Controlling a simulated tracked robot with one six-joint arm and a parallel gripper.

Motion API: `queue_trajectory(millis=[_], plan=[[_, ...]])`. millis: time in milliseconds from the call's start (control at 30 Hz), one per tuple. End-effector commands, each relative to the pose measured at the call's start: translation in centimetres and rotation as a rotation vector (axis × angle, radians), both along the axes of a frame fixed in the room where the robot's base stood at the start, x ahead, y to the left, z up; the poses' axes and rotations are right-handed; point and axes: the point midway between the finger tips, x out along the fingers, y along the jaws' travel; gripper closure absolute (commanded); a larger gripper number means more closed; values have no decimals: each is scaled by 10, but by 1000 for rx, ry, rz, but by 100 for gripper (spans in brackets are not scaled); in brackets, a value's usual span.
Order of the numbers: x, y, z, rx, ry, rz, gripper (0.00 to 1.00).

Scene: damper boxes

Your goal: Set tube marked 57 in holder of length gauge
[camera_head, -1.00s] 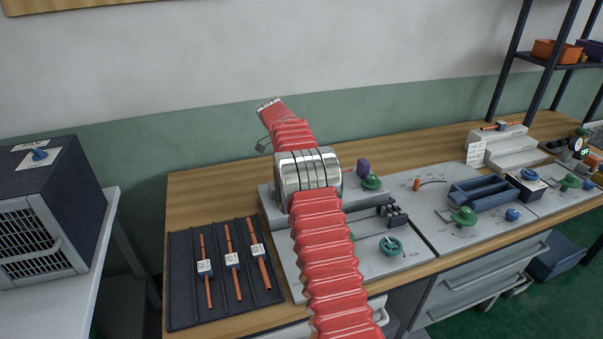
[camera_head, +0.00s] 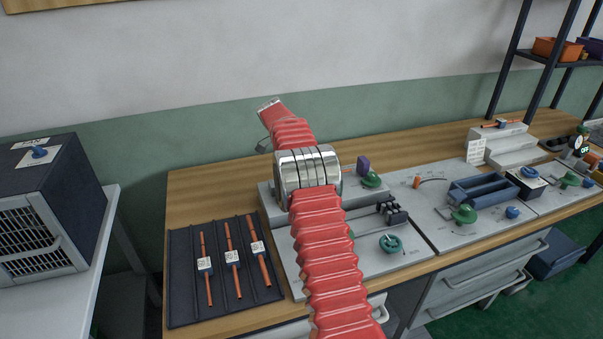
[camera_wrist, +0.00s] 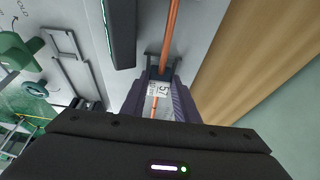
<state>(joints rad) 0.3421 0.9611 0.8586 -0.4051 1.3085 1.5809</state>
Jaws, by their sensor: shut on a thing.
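The tube marked 57 (camera_wrist: 171,38) is an orange rod with a white label (camera_wrist: 162,89) reading 57, in the wrist view. My gripper (camera_wrist: 158,102) is shut on it at the label, with its purple fingers on either side. The rod runs away from the fingers toward the top of the view. A dark bracket (camera_wrist: 151,73) sits at the label's far end, close against the tube; whether the tube is seated in it I cannot tell. In the head view my red arm hides most of this spot above the grey stepped panel (camera_head: 267,203).
A dark tray (camera_head: 183,305) at left holds three labelled orange tubes (camera_head: 232,258). A blue bin (camera_head: 484,190) lies farther right. Bare wooden table (camera_head: 215,187) lies behind the tray.

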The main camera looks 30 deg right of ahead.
Motion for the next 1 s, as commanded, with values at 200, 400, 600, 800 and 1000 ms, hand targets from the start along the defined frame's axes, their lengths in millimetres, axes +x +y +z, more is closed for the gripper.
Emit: queue_trajectory(millis=[200, 400, 600, 800, 1000], plan=[[0, 0, -3, 0, 1, 0, 96], [0, 0, -6, 0, 1, 0, 96], [0, 0, -8, 0, 0, 0, 96], [0, 0, -8, 0, 0, 0, 96], [0, 0, -8, 0, 0, -1, 61]])
